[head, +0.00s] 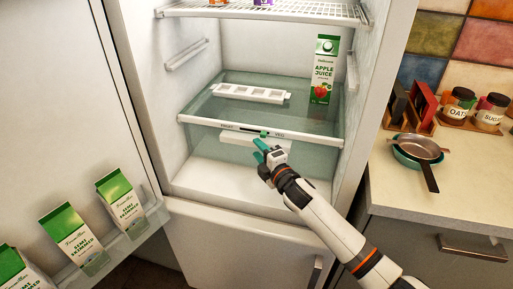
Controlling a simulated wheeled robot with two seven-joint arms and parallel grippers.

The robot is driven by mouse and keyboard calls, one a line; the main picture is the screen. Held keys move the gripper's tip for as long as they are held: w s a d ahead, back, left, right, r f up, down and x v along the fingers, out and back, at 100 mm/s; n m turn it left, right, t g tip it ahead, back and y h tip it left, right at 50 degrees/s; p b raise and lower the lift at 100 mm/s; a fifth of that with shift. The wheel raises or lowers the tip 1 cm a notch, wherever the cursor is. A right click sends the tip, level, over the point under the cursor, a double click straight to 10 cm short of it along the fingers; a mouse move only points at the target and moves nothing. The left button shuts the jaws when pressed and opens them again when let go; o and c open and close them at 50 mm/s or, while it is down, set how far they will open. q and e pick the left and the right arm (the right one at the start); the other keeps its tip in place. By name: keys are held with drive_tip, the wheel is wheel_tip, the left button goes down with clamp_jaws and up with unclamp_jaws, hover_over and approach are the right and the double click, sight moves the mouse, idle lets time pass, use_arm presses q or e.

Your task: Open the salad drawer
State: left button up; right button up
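The fridge stands open. Inside, low down, is the salad drawer (208,146), with a greenish see-through front under a white shelf rim (210,124) marked "FRUIT" and "VEG". A pale handle bar (228,139) runs across the drawer front. It looks pushed in, under the shelf. My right gripper (258,150) is at the right part of this handle, its teal fingertips apart. It hides that part of the handle, and I cannot tell whether it touches it. My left gripper is not in view.
The open fridge door (55,110) at left holds several milk cartons (121,202) in its rack. An apple juice carton (324,70) and a white tray (250,93) are on the glass shelf. At right, a counter (390,190) carries pans (416,148) and jars (457,107).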

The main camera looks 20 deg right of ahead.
drive_tip(key=shift+w+a, duration=0.2)
drive_tip(key=shift+w, duration=0.9)
drive_tip(key=shift+s, duration=0.1)
clamp_jaws()
drive_tip(key=shift+f, duration=0.1)
